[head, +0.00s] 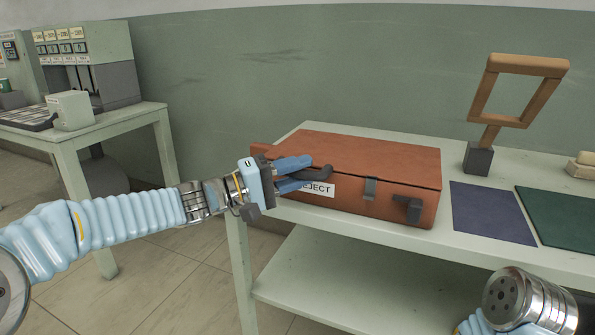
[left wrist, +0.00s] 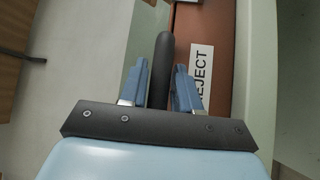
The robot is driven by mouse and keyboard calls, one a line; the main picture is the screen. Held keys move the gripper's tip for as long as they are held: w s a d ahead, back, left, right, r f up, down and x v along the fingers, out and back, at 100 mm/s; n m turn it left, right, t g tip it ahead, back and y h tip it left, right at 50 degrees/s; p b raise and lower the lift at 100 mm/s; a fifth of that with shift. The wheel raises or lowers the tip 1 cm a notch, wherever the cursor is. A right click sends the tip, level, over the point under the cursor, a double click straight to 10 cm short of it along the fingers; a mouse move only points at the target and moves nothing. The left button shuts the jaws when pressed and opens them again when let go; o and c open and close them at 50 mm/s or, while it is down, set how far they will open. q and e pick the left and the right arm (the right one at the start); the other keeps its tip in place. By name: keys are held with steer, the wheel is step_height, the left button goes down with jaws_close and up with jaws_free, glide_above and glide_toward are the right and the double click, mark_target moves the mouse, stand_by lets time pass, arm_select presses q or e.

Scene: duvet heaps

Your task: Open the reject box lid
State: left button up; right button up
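The reject box (head: 385,165) is an orange-brown case with a white REJECT label (head: 318,189); it lies on a pale green table, its lid (head: 370,148) closed. A grey latch (head: 370,188) and a dark bracket (head: 408,208) are on its front. My left gripper (head: 305,174) is at the box's front left, its blue fingers apart on either side of a dark handle (head: 320,173). The left wrist view shows the handle (left wrist: 163,65) between the fingers (left wrist: 160,85), with narrow gaps. Only my right arm's end shows at the lower right; its gripper is out of view.
The table (head: 330,224) has a lower shelf (head: 350,285). Right of the box lie a dark blue mat (head: 490,212) and a green mat (head: 560,218). A wooden frame on a dark block (head: 479,159) stands behind. Another bench (head: 80,140) with equipment is at the left.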

arm_select(q)
steer(key=shift+c, duration=0.3)
jaws_close()
steer(key=shift+r, duration=0.55)
steer(key=r, duration=0.1)
steer(key=r+p, duration=0.1)
steer(key=r, duration=0.3)
steer(key=shift+w+d+r, duration=0.1)
steer(key=shift+w+r, duration=0.15)
steer(key=shift+w, duration=0.15)
steer(key=w+d+r+p, duration=0.1)
steer(key=w+r+p, duration=0.2)
steer(key=r, duration=0.4)
steer(key=shift+w+r+p, duration=0.3)
steer(key=shift+r+p, duration=0.1)
steer(key=shift+d, duration=0.1)
steer(key=shift+o, duration=0.3)
jaws_free()
